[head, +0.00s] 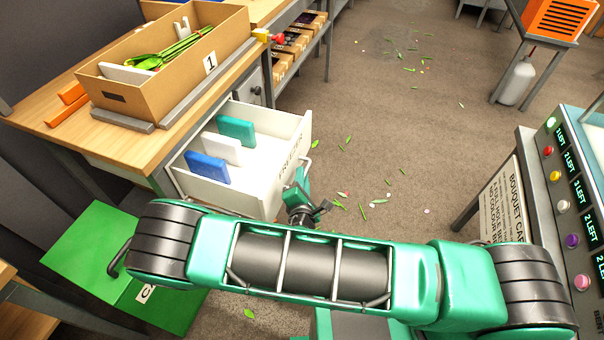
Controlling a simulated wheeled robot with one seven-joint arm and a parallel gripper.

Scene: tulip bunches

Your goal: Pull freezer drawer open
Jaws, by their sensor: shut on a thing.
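The white freezer drawer (246,195), its front lettered FREEZER, stands pulled well out from under the wooden workbench. Inside it a blue slab (208,168), a white slab (222,148) and a teal slab (236,130) stand on edge. My gripper (301,181) is at the outer face of the drawer front, shut on what appears to be the drawer's handle. The handle and the fingertips are mostly hidden by the gripper and wrist.
A cardboard box (142,90) with green stems sits on the workbench (58,112). A green box (95,240) stands at lower left. A control panel (575,190) and sign board (503,208) are at right. The floor (400,130) between is open, with scattered leaves.

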